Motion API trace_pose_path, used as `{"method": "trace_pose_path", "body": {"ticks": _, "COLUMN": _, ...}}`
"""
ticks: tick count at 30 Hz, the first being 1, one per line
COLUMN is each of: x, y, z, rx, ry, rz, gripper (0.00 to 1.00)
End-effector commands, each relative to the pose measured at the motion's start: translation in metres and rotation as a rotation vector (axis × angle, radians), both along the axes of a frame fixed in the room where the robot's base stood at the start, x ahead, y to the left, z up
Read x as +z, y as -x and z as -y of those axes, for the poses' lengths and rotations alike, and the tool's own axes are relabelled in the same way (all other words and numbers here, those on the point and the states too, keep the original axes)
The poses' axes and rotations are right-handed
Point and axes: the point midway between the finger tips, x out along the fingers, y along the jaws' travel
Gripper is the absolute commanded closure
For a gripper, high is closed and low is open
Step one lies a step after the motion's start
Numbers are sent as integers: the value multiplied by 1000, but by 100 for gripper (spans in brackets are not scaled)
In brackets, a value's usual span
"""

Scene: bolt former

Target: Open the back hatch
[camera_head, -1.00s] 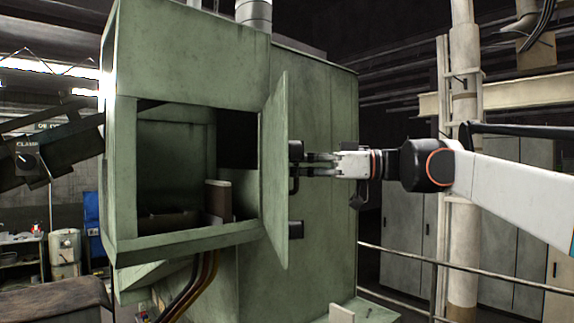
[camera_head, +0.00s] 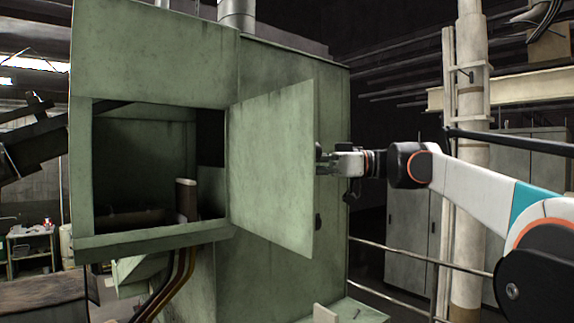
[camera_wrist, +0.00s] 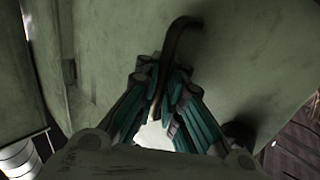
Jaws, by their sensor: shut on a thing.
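The back hatch (camera_head: 272,170) is a flat green panel hinged at the right edge of the opening in the green machine. It stands swung out to the right, its inner face toward the head camera. My gripper (camera_head: 325,163) is at the free right edge of the hatch, partly hidden behind it. In the wrist view my gripper (camera_wrist: 165,95) has its teal-padded fingers closed around a dark curved handle (camera_wrist: 178,40) on the green surface. In the head view the gripped handle is hidden behind the panel.
The square opening (camera_head: 140,165) shows a dark interior with a small upright block (camera_head: 187,198). A metal railing (camera_head: 395,257) and a pale pillar (camera_head: 468,150) stand at the right. Brown hoses (camera_head: 178,280) hang under the opening.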

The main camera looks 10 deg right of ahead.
Motion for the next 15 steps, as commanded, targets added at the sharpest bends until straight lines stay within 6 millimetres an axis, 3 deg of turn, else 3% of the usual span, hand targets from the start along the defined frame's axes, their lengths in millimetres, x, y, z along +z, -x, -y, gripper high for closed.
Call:
{"method": "trace_pose_path", "body": {"ticks": 9, "x": -2, "y": 1, "z": 1, "rx": 2, "ry": 3, "rz": -3, "gripper": 100}}
{"method": "trace_pose_path", "body": {"ticks": 12, "x": -2, "y": 1, "z": 1, "rx": 1, "ry": 3, "rz": -3, "gripper": 76}}
{"method": "trace_pose_path", "body": {"ticks": 15, "x": -1, "y": 0, "z": 1, "rx": 1, "ry": 3, "rz": -2, "gripper": 71}}
